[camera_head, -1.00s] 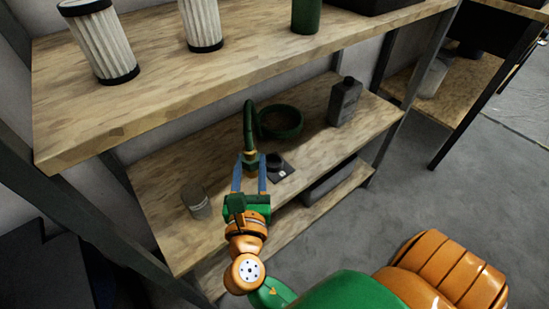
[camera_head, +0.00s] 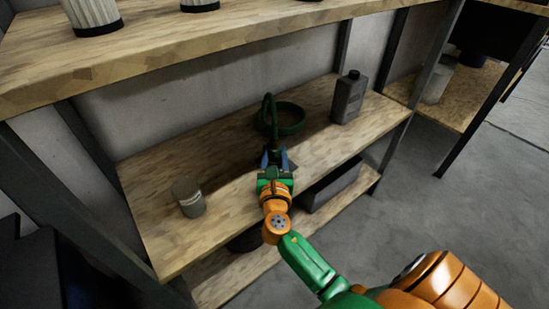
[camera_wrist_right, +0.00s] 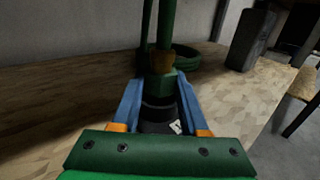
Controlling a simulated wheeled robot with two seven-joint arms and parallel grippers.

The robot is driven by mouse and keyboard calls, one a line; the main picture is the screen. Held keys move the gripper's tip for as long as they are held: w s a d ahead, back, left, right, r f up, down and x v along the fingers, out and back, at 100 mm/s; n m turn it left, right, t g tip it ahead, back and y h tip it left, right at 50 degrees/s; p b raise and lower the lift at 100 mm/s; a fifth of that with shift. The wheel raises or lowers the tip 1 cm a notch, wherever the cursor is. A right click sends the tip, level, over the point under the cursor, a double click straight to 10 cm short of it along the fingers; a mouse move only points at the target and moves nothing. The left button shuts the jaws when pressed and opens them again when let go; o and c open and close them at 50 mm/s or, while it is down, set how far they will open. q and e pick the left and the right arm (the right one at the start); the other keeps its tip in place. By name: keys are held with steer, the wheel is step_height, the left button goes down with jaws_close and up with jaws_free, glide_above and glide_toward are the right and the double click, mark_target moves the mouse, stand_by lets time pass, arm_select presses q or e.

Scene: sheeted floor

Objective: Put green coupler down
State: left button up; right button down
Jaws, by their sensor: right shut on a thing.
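The green coupler (camera_wrist_right: 161,84), with a brass-coloured ring above it and a dark green hose rising from it, stands between the blue fingers of my right gripper (camera_wrist_right: 159,96). In the head view my right gripper (camera_head: 275,157) is shut on it over the middle shelf (camera_head: 225,145), near the front edge. A black round part (camera_wrist_right: 158,106) shows just below the coupler, above a dark plate with a white label (camera_wrist_right: 174,127). I cannot tell whether coupler and black part touch. My left gripper is not in view.
A green hose coil (camera_head: 284,118) lies behind the gripper. A grey bottle (camera_head: 347,97) stands at the right and a grey can (camera_head: 189,197) at the left. The upper shelf (camera_head: 190,42) overhangs the back. A dark box (camera_head: 331,184) is on the lower shelf.

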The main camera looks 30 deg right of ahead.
steer(key=shift+c, duration=2.2)
jaws_free()
steer(key=shift+r, duration=0.15)
steer(key=p+v, duration=0.1)
steer(key=v, duration=1.1)
steer(key=shift+s, duration=0.1)
